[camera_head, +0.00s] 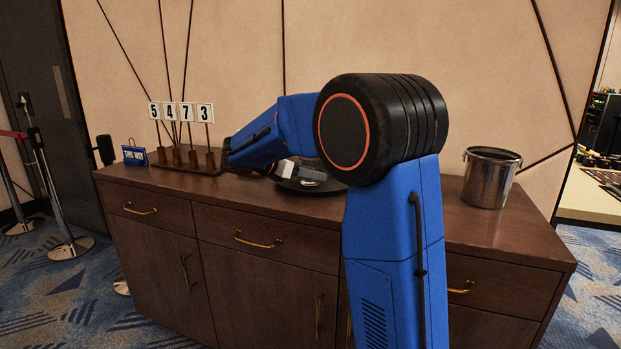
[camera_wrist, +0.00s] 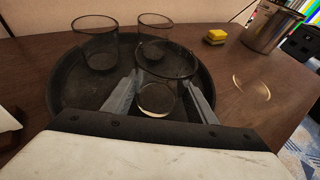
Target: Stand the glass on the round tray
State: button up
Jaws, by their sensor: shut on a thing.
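The round tray (camera_wrist: 62,88) is dark with a raised rim and lies on the wooden cabinet top. In the head view the tray (camera_head: 318,190) is partly hidden behind my arm. My gripper (camera_wrist: 161,82) is shut on a clear glass (camera_wrist: 165,65), one finger on each side. This glass is upright over the near right part of the tray; I cannot tell whether its base touches the tray. Two other clear glasses stand on the tray, one at the back left (camera_wrist: 95,48) and one at the back (camera_wrist: 155,30).
A pale ring (camera_wrist: 252,88) shows on the wood right of the tray. Number cards on stands (camera_head: 181,112) and a blue sign (camera_head: 134,155) are at the left.

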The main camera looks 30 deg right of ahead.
jog(key=shift+f, duration=0.65)
jog(key=o, duration=1.3)
jog(key=shift+f, duration=0.15)
jog(key=shift+a+r, duration=0.25)
jog(key=v, duration=1.1)
jog(key=shift+a+r, duration=0.15)
jog(key=shift+a, duration=0.05)
jog(key=shift+a, duration=0.1)
